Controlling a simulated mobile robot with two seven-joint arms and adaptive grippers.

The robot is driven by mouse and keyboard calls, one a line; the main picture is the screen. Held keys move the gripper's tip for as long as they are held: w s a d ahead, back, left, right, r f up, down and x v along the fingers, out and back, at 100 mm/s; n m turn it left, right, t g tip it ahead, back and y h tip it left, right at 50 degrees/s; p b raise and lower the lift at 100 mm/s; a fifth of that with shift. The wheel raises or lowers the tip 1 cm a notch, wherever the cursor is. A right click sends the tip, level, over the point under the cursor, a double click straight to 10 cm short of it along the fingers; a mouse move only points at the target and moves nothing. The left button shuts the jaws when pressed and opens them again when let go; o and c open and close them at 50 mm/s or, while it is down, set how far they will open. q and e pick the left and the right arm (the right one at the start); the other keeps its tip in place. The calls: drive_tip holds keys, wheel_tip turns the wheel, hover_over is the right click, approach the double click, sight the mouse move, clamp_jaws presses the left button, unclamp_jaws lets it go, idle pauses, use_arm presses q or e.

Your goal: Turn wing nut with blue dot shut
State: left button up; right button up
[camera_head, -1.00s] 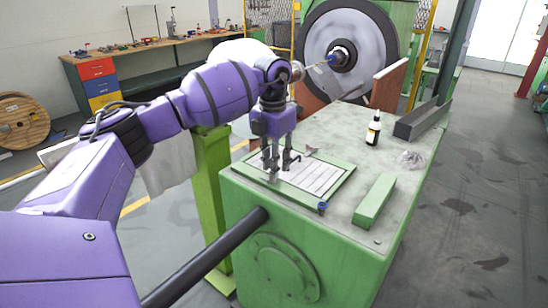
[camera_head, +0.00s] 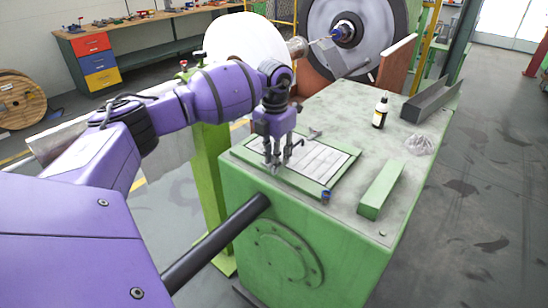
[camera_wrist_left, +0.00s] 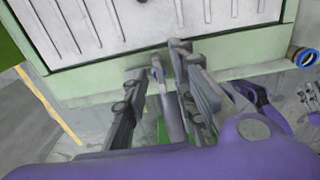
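A green-framed panel (camera_head: 253,159) with a white slatted face lies on the green machine top. A small fitting with a blue ring (camera_head: 326,196) sits at its front right corner; it also shows at the right edge in the wrist view (camera_wrist_left: 303,57). I cannot make out its wings or a dot. My left gripper (camera_head: 279,164) points down over the panel's front edge, left of the blue-ringed fitting and apart from it. Its fingers (camera_wrist_left: 160,80) are spread, with a thin grey part between them that I cannot identify.
A green bar (camera_head: 380,190) lies right of the panel. A dark bottle (camera_head: 380,112), a clear crumpled item (camera_head: 419,144) and a grey channel (camera_head: 432,100) stand farther back. A small grey piece (camera_head: 315,132) is at the panel's far corner. The machine top between them is clear.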

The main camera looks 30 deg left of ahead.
drive_tip(key=shift+w+a, duration=0.15)
drive_tip(key=shift+a, duration=0.25)
use_arm(q)
clamp_jaws()
use_arm(e)
drive_tip(key=shift+d, duration=0.15)
